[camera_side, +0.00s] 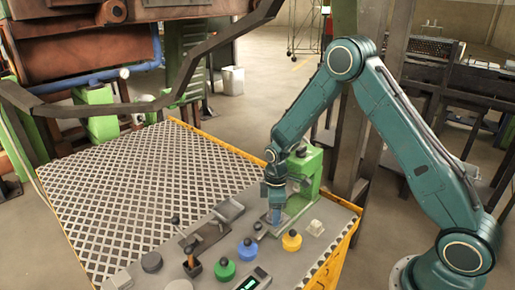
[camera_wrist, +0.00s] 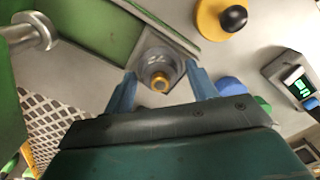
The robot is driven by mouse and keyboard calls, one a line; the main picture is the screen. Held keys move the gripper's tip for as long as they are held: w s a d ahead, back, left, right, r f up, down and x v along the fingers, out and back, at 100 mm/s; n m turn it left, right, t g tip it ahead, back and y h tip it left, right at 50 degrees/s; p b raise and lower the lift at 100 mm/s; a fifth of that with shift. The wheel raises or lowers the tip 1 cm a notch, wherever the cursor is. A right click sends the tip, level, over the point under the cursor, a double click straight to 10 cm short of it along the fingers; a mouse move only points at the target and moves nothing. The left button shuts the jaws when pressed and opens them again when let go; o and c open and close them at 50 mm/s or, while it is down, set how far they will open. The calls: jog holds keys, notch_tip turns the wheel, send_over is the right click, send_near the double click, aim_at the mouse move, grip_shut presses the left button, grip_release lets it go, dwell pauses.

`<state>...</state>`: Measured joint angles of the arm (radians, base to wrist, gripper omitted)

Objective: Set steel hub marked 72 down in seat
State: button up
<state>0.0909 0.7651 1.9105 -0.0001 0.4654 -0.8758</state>
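A grey steel hub (camera_wrist: 157,68) with a brass-coloured centre sits on a square grey plate, the seat (camera_wrist: 147,42), in the wrist view. The number on the hub cannot be read. My gripper (camera_wrist: 161,84) has its two blue-grey fingers apart, one on each side of the hub, with a small gap showing on both sides. In the side view my gripper (camera_side: 276,212) points down at the seat in front of the green press-like stand (camera_side: 313,170). The hub is hidden there by the fingers.
A device with a lit display (camera_wrist: 299,82) lies to the right in the wrist view. A lattice-topped surface (camera_side: 150,185) lies left.

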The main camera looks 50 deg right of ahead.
jog(key=shift+o, duration=1.3)
jog(key=shift+r, duration=0.2)
notch_tip(320, 180, up, 12)
